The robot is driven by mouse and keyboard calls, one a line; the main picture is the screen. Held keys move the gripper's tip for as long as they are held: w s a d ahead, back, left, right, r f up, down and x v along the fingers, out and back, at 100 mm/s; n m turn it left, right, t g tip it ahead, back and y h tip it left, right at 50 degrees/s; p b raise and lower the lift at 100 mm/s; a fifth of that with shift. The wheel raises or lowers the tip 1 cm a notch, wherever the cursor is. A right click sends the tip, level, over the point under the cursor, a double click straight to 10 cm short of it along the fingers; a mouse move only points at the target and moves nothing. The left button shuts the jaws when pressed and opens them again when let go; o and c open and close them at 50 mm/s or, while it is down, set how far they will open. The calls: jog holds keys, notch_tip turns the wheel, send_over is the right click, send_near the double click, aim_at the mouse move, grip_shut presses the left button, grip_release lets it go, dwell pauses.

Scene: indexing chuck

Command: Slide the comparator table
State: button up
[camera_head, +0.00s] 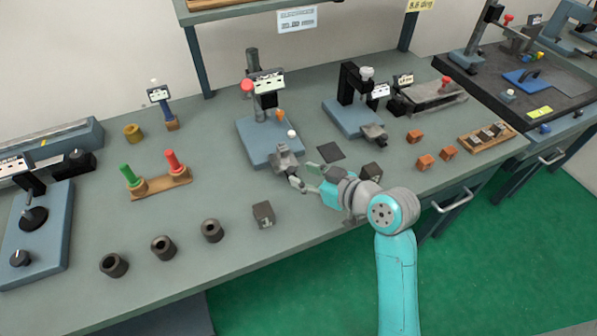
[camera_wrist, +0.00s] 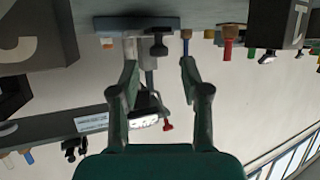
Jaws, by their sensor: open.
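Two gauge stands on blue bases could be the comparator; the pictures do not settle which. The left stand (camera_head: 258,142) has a column, a digital display, a red knob and a grey block (camera_head: 285,158) at its front edge. The right stand (camera_head: 348,117) has a black column and a grey block (camera_head: 373,134) at its front corner. My gripper (camera_head: 301,176) is open and empty, close to the left stand's grey block; contact is unclear. In the wrist view, upside down, a blue base (camera_wrist: 135,25) and a display (camera_wrist: 145,122) show beyond the open fingers (camera_wrist: 158,66).
A dark square pad (camera_head: 331,152) lies right of my gripper. A dark block (camera_head: 263,214) and several dark rings (camera_head: 163,248) stand at the front left. Orange blocks (camera_head: 425,162) lie to the right. Red and green plugs (camera_head: 172,162) stand on a wooden rack to the left.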

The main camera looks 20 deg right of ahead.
jog(key=v, duration=0.8)
jog(key=shift+s, duration=0.3)
jog(key=shift+s+d, duration=0.1)
jog(key=shift+d, duration=0.05)
